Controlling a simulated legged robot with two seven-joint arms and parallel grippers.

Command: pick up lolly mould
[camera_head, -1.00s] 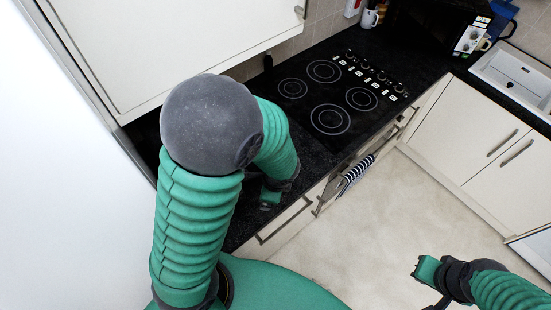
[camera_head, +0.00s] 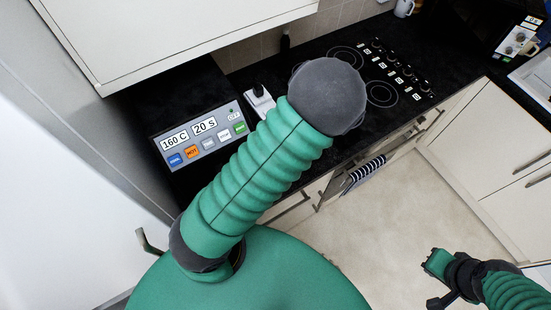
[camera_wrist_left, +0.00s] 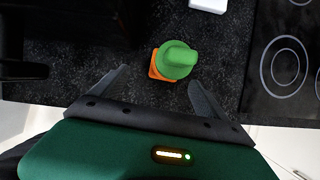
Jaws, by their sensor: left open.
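The lolly mould appears to be the small item with a rounded green top (camera_wrist_left: 176,62) and an orange base in the left wrist view. It stands on the dark speckled worktop. My left gripper (camera_wrist_left: 158,80) is open, with its fingers spread on either side just short of the item. Nothing is between the fingers. In the head view my left arm hides this gripper and the item. My right gripper (camera_head: 437,266) is at the lower right of the head view, over the floor; its jaw state is unclear.
A dark appliance with a control panel (camera_head: 203,136) reading 160 C and 20 S stands left of my left arm. A small white object (camera_head: 259,104) is behind the arm. The black hob (camera_head: 381,93) is to the right. A cupboard (camera_head: 170,35) overhangs the worktop at upper left.

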